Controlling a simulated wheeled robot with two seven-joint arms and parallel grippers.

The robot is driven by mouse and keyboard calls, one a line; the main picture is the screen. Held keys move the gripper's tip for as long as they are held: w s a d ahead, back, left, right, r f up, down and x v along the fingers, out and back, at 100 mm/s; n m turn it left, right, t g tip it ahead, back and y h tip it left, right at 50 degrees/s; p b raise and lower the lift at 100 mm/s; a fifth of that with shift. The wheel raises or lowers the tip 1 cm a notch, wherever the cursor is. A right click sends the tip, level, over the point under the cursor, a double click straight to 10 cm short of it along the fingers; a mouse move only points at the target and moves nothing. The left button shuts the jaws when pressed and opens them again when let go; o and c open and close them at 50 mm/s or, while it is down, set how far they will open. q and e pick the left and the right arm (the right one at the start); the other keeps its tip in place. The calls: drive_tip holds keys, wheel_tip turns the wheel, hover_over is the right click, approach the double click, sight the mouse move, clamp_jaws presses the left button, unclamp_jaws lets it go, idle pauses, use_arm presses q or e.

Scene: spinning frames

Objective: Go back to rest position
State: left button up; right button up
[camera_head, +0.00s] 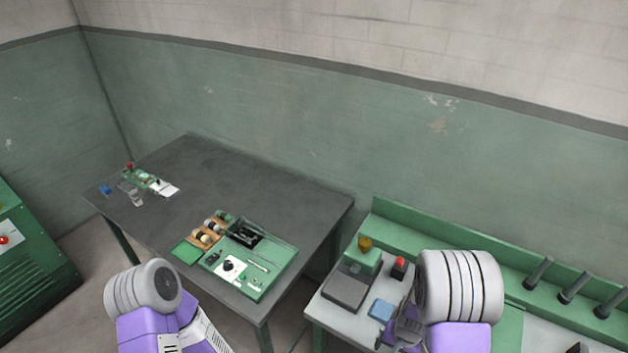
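My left arm (146,295) shows at the lower left as a grey ribbed joint with purple links, in front of the dark table. Its gripper is not in the picture. My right arm (460,290) shows at the lower right, over the green and grey workbench. A dark grey part that looks like my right gripper (402,330) shows beside its purple link, low over the bench next to a blue block (381,309). It is partly hidden by the arm, and I cannot tell whether its fingers are open or shut.
The dark table (270,185) carries a green tray (278,283), a wooden holder (205,235) and small parts at its left. The workbench (340,320) has a dark grey box (347,288), a red button (400,262) and several dark pegs. A green cabinet (35,260) stands left.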

use_arm(q)
wheel_tip(320, 180, down, 15)
drive_tip(key=w+b, duration=0.1)
drive_tip(key=b, duration=1.3)
drive_tip(key=shift+w+f, duration=0.2)
use_arm(e)
drive_tip(key=s+a+f+n+y, duration=0.1)
drive_tip(key=a+f, duration=0.3)
drive_tip(key=f, duration=0.4)
drive_tip(key=s+a+f+n+y, duration=0.1)
drive_tip(key=s+a+f, duration=0.3)
drive_tip(key=f, duration=0.4)
drive_tip(key=s+a+f+n+y, duration=0.1)
drive_tip(key=s+a+f+y, duration=0.1)
drive_tip(key=f, duration=0.6)
drive_tip(key=shift+s+a+t, duration=0.3)
drive_tip(key=shift+s+a, duration=0.15)
drive_tip(key=shift+a, duration=0.65)
